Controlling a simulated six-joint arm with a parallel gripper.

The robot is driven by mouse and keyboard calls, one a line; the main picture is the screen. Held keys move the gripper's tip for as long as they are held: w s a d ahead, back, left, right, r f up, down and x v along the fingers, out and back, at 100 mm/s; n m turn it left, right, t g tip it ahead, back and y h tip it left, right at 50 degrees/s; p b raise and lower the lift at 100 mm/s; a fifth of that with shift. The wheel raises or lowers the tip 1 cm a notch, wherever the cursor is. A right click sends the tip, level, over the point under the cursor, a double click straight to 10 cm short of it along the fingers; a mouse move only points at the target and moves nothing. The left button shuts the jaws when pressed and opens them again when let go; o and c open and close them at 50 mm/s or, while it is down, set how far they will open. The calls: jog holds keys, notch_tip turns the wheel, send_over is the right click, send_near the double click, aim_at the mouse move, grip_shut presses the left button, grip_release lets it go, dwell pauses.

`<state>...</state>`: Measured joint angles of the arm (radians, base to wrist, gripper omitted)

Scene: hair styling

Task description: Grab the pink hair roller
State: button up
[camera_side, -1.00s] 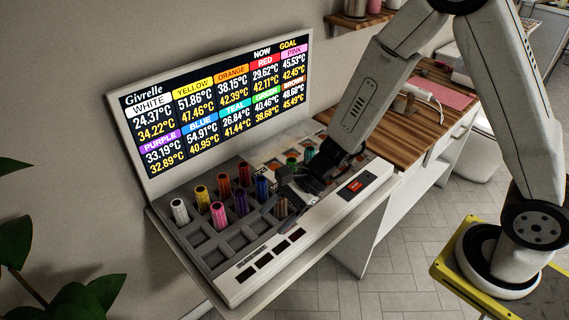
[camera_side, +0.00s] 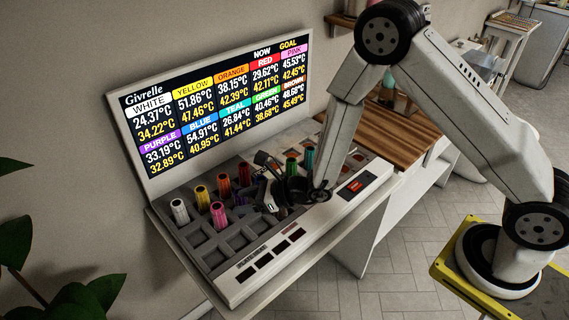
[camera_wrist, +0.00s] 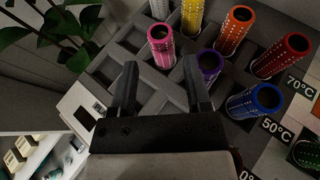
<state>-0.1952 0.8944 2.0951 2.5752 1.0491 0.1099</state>
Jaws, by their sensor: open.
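The pink hair roller (camera_side: 218,216) stands upright in a slot of the grey rack, near the left end of the heater station. In the wrist view the pink roller (camera_wrist: 162,48) is just beyond my fingertips, roughly in line with the gap between them. My gripper (camera_side: 263,182) is open and empty, to the right of the pink roller in the side view. In the wrist view my gripper (camera_wrist: 160,72) has its two black fingers spread apart, with rack slots between them. The purple roller (camera_wrist: 208,65) stands close to the right finger.
A blue roller (camera_wrist: 258,100) stands right of my fingers. Empty slots lie in front. The display panel (camera_side: 215,105) rises behind the rack; a plant (camera_side: 80,298) is at lower left.

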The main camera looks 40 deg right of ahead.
aim_at(220, 206)
jog(key=shift+w+a, duration=0.1)
jog(key=shift+x, duration=1.15)
jog(key=shift+w+a+f, duration=0.1)
jog(key=shift+x, duration=2.45)
grip_shut()
